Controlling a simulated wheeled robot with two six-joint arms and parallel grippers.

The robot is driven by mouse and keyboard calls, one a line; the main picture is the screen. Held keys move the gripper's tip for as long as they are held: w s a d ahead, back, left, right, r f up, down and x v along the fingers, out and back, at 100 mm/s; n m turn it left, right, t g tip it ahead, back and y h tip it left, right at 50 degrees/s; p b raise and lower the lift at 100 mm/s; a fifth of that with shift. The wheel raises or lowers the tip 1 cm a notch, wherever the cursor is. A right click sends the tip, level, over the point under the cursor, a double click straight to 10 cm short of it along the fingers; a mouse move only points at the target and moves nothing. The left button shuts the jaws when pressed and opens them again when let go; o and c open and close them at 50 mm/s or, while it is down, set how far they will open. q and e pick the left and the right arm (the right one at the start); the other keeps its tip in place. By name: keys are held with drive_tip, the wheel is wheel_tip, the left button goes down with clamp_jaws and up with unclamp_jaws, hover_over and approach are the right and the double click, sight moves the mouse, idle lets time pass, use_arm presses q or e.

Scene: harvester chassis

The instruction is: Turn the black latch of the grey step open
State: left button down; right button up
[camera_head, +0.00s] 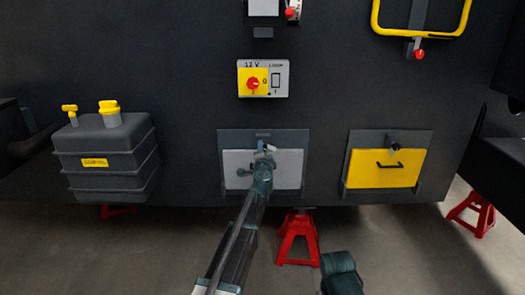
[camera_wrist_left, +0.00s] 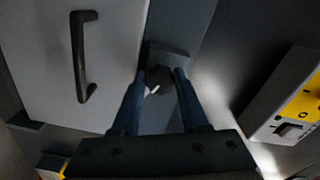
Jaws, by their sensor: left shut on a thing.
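The grey step (camera_head: 290,170) is a light grey panel in a dark frame on the chassis wall, in the middle of the head view. Its panel also fills the left of the left wrist view (camera_wrist_left: 115,45). The black latch (camera_wrist_left: 160,84) sits at the panel's edge, between the fingers. My left gripper (camera_head: 265,151) reaches up to the latch, and in the left wrist view (camera_wrist_left: 162,78) its two fingers are shut on it. The arm hides part of the panel in the head view.
A black handle (camera_wrist_left: 84,58) is on the grey panel. A switch box (camera_head: 263,79) is above the step. A yellow step (camera_head: 385,170) is to the right, a dark tank (camera_head: 108,155) to the left. Red stands (camera_head: 298,237) are below.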

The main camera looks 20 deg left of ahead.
use_arm(q)
drive_tip(key=n, duration=0.4)
drive_tip(key=shift+n, duration=0.4)
drive_tip(key=shift+f, duration=0.1)
idle(0.3)
drive_tip(key=shift+c, duration=2.1)
unclamp_jaws()
drive_tip(key=shift+s, duration=0.1)
drive_tip(key=v, duration=1.3)
drive_tip(key=shift+s, duration=0.3)
drive_tip(key=shift+s+d+n, duration=0.1)
drive_tip(key=shift+n, duration=0.2)
